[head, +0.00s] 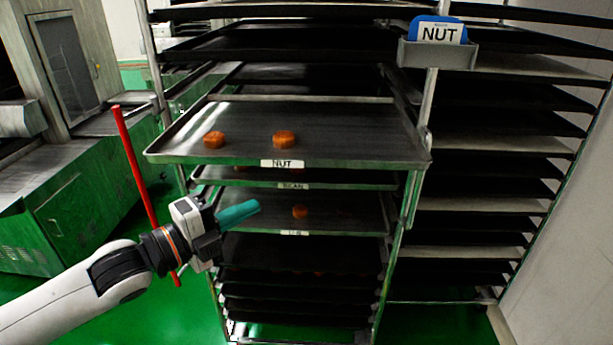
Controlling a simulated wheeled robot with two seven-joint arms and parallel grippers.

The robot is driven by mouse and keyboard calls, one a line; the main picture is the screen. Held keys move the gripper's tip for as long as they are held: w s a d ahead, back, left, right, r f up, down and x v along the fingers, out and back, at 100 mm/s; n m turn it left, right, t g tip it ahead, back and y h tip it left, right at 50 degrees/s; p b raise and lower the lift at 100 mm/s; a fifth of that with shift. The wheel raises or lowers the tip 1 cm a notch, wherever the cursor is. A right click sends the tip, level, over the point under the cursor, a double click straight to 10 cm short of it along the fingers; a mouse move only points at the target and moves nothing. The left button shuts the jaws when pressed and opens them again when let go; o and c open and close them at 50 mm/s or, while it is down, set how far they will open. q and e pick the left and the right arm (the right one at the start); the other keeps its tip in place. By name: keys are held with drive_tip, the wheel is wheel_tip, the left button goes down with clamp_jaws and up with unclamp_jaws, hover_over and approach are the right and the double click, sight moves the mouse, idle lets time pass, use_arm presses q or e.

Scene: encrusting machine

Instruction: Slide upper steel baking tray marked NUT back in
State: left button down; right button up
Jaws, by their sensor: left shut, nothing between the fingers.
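The upper steel tray marked NUT (340,145) sticks out of the front of the rack toward me. Its NUT label is on the front rim, and two orange-brown cakes (284,139) lie on it. My left gripper (240,213) is shut and empty, with teal fingers. In the picture it is below the tray's front rim, left of the middle; I cannot tell whether it touches anything. My right gripper is not in view.
Below are a tray labelled BEAN (293,186) and another labelled tray (345,210) with a cake on it. The rack (403,240) holds several more dark trays. A NUT sign (440,34) hangs at upper right. A red pole (135,170) stands left, near my left arm.

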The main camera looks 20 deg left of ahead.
use_arm(q)
drive_tip(key=p, duration=0.4)
approach(308, 168)
drive_tip(key=d, duration=0.3)
drive_tip(key=w+p, duration=0.1)
drive_tip(key=w, duration=0.3)
drive_tip(key=shift+d+r, duration=0.1)
drive_tip(key=shift+r, duration=0.05)
drive_tip(key=shift+w+a, duration=0.25)
drive_tip(key=shift+w, duration=0.2)
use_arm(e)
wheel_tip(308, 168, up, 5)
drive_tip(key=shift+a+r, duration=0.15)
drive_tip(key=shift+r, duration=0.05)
